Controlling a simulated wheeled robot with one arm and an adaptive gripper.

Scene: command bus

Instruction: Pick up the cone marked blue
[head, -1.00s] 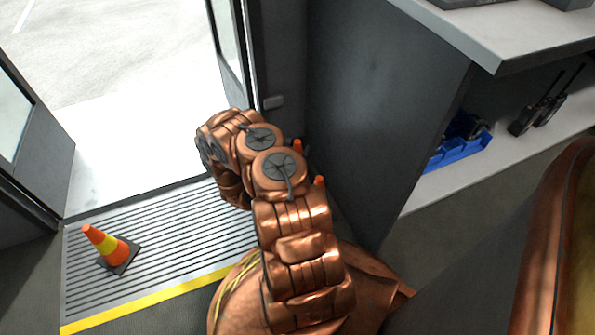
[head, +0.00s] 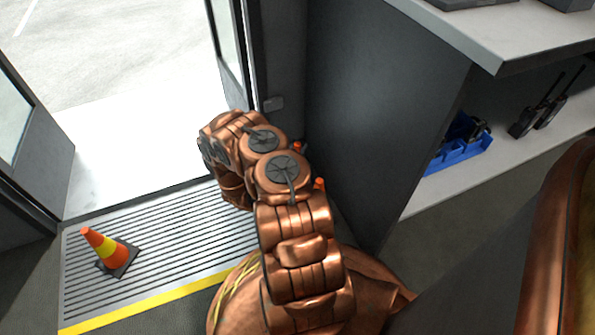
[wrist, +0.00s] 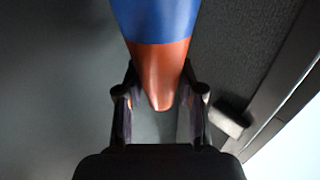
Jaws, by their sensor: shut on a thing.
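In the wrist view, the cone marked blue (wrist: 155,20) has a wide blue band and an orange tip that points toward my gripper (wrist: 160,90). The two fingers are shut on the orange tip, one on each side. The cone's base is out of this view. In the head view my own arm hides the gripper and most of what lies beyond it. Two small orange tips show there, an upper one (head: 298,147) and a lower one (head: 319,184). I cannot tell which cones they belong to.
A cone with a yellow band (head: 106,243) stands on the ribbed step mat (head: 190,235) at the left, by the open doorway. A grey cabinet (head: 385,110) rises close on the right of my arm. Its shelf holds a blue bin (head: 460,155) and radios (head: 530,117).

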